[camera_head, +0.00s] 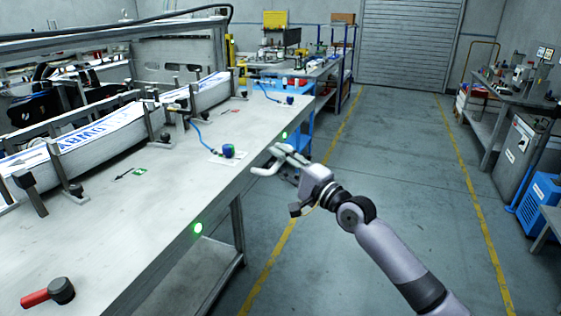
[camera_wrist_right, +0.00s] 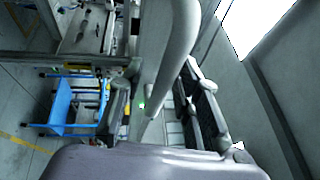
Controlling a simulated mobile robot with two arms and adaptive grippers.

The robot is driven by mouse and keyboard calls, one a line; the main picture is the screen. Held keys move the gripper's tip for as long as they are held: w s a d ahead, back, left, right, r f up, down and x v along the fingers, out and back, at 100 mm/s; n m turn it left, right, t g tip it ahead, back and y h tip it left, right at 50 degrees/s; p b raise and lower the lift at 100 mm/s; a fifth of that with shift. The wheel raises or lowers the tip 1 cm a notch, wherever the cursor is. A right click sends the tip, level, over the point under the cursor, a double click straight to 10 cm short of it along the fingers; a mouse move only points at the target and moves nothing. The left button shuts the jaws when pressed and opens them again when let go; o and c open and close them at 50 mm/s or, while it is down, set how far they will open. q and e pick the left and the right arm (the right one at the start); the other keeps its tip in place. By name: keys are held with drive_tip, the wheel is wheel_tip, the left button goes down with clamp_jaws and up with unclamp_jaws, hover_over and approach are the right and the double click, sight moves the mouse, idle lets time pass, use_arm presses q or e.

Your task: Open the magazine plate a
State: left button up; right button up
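The label magazine on the long grey bench (camera_head: 130,225) holds white label stacks (camera_head: 95,135) with blue lettering between dark upright posts and clamps (camera_head: 68,185). I cannot tell which part is magazine plate a. My right gripper (camera_head: 270,160) is just beyond the bench's right edge, apart from the magazine, with its fingers spread and nothing between them. Its fingers, with dark ridged pads, also stand apart in the right wrist view (camera_wrist_right: 160,105). My left gripper is not in view.
A red-handled black knob (camera_head: 62,291) is on the bench's near corner. A blue round device with a cable (camera_head: 229,151) and green lights (camera_head: 198,228) are along its edge. A blue cart (camera_head: 300,125) stands behind my right gripper. The floor aisle (camera_head: 400,150) is open.

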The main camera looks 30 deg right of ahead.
drive_tip(key=v, duration=1.2)
drive_tip(key=shift+r, duration=0.1)
idle(0.5)
